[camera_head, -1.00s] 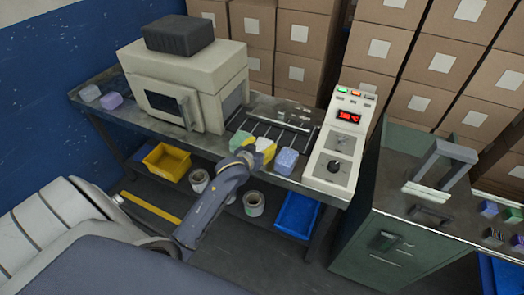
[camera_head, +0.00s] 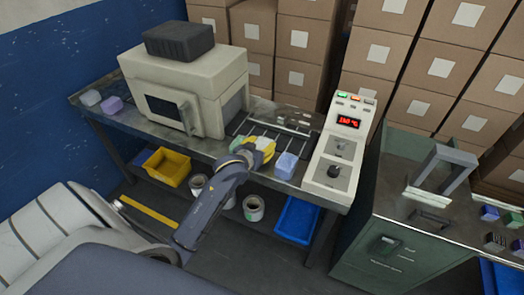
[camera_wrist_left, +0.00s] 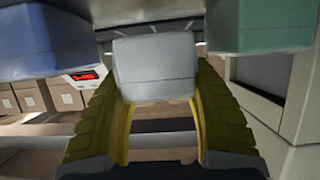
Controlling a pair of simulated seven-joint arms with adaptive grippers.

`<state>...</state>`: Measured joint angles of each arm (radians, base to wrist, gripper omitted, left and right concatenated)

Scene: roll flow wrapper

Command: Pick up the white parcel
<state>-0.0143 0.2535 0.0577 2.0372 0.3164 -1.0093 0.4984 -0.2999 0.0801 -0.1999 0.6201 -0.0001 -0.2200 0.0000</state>
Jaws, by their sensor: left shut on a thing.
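The white parcel (camera_wrist_left: 155,68) sits between the two yellow fingers of my left gripper (camera_wrist_left: 157,105) in the left wrist view. The fingers are shut on its sides. In the head view my left gripper (camera_head: 257,149) is at the front edge of the bench's slotted rack area, and its fingers and wrist mostly hide the parcel. I cannot tell whether the parcel is clear of the surface. My right gripper is not in view.
A blue parcel (camera_head: 286,165) lies close on the right of the gripper. A green parcel (camera_wrist_left: 262,27) is close on its other side. The cream machine (camera_head: 193,85) stands left, the control box (camera_head: 338,155) right. Bins and rolls fill the lower shelf.

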